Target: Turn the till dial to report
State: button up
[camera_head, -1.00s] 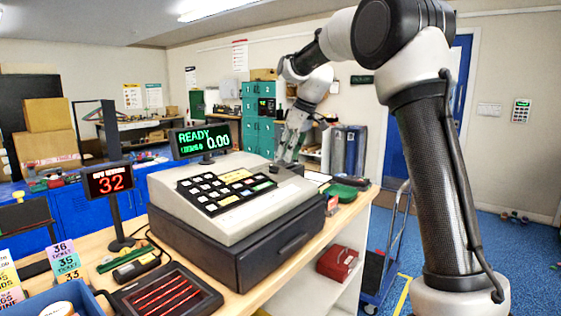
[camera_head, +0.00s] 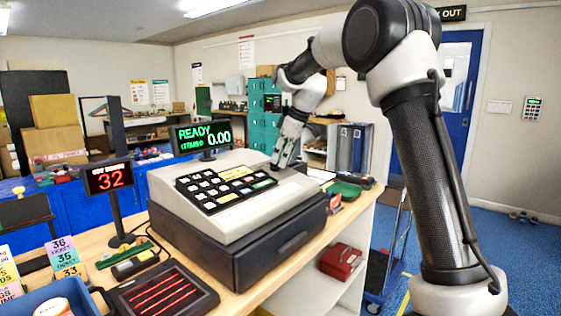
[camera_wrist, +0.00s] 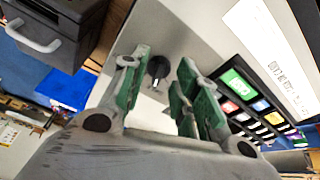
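The till (camera_head: 240,215) is a pale register on a dark drawer base, standing on the wooden counter. Its display (camera_head: 203,138) reads READY and 0.00. The till dial (camera_wrist: 158,68) is a small black knob with a white mark on the pale till top, in the wrist view. My gripper (camera_wrist: 161,62) is open, with its green-padded fingers on either side of the dial; I cannot tell whether they touch it. In the head view my gripper (camera_head: 279,163) is over the till's back right part, and the dial is hidden there.
The keypad (camera_head: 222,187) lies close to the dial. A red "32" sign (camera_head: 109,179) on a post and a dark slotted tray (camera_head: 160,298) stand left of the till. A green item (camera_head: 345,189) lies right of it. A red box (camera_head: 340,262) sits on the shelf below.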

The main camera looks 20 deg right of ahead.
jog(key=shift+x, duration=0.8)
grip_shut()
